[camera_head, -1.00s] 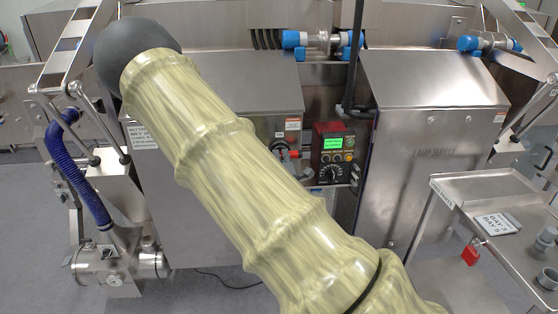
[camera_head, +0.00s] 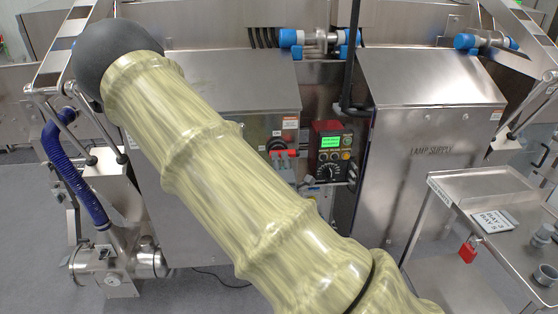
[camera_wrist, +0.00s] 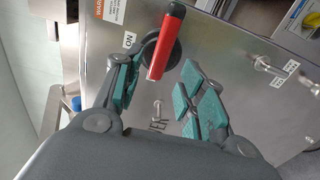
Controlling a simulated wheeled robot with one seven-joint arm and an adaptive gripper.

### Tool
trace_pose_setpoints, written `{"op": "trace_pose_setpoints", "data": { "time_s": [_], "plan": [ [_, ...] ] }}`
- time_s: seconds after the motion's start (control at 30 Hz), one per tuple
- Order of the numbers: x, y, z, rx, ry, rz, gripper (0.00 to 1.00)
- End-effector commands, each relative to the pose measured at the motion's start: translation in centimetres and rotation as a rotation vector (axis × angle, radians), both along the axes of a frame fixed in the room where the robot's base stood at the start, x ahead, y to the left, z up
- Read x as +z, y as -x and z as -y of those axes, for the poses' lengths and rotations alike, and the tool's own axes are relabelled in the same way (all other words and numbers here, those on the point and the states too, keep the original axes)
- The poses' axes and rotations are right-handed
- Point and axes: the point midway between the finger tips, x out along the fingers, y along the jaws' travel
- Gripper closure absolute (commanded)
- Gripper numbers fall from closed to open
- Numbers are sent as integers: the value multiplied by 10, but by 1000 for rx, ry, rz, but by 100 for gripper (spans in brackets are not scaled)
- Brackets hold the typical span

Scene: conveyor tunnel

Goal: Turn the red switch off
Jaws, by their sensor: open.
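The red switch is a rotary handle with a red bar and black end on a round black base. In the wrist view the red switch (camera_wrist: 164,45) lies ahead of my gripper, its bar slanting across the space between the fingertips. My gripper (camera_wrist: 163,72) is open, with one teal-padded finger on each side of the bar. I cannot tell whether either finger touches it. In the head view the red switch (camera_head: 282,153) shows on the steel cabinet just right of my arm.
A control box (camera_head: 329,150) with a green display and a black knob is right of the switch. A steel lamp supply cabinet (camera_head: 425,110) stands farther right. A steel cart (camera_head: 470,187) with a red padlock (camera_head: 467,253) is at the right.

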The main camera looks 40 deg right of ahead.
Motion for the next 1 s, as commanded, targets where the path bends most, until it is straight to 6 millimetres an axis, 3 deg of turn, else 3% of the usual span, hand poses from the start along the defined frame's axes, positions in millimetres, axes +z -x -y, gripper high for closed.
{"op": "trace_pose_setpoints", "data": {
  "time_s": [0.2, 0.43, 0.9, 1.0],
  "plan": [
    [-1, 34, -23, 0, 1, -3, 60],
    [0, 57, -39, 0, 1, -1, 60],
    [0, 64, -43, -1, -1, -1, 60],
    [-13, 65, -45, -3, -33, -15, 60]
  ]
}}
